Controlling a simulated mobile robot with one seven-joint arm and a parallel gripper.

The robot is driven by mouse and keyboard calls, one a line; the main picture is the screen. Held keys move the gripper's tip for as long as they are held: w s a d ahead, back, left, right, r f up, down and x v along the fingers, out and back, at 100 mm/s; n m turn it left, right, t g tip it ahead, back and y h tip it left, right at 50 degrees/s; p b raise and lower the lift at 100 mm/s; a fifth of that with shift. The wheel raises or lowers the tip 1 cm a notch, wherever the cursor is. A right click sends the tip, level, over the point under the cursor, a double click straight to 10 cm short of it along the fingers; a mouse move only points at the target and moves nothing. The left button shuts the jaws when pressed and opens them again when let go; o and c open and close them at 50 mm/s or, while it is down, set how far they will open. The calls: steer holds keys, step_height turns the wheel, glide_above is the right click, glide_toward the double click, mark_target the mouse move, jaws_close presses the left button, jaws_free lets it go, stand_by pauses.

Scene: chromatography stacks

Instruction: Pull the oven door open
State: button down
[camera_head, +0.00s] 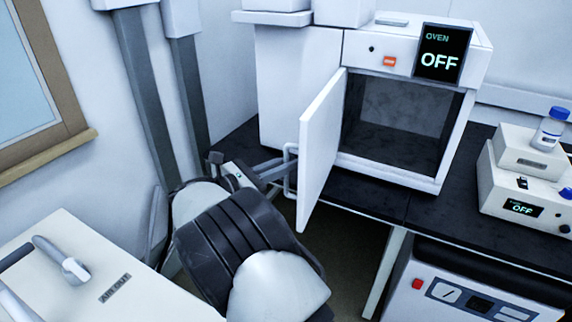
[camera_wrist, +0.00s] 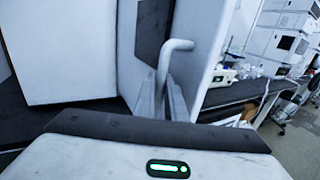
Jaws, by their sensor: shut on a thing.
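The white oven (camera_head: 417,58) stands on the dark bench, and its display reads OFF. Its door (camera_head: 321,150) is swung open on the left side, and the dark, empty-looking chamber (camera_head: 397,122) shows. The door handle (camera_head: 288,172) is a white bar on the door's outer face. My gripper (camera_head: 284,168) reaches it from the left and is shut on the handle. In the wrist view the handle (camera_wrist: 163,72) rises between the two fingers, its upper end bending right into the door (camera_wrist: 203,50). The fingertips are partly hidden by the handle in the head view.
A white device (camera_head: 525,180) with an OFF display and a blue-capped bottle (camera_head: 552,128) stand right of the oven. A white cabinet (camera_head: 295,85) is left of it. A unit with a red button (camera_head: 455,290) sits under the bench. A white box (camera_head: 90,275) is at lower left.

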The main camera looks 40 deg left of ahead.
steer(key=shift+r, duration=0.1)
steer(key=c, duration=1.8)
jaws_free()
steer(key=v, duration=1.7)
steer(key=shift+s+p, duration=0.2)
steer(key=shift+p, duration=0.1)
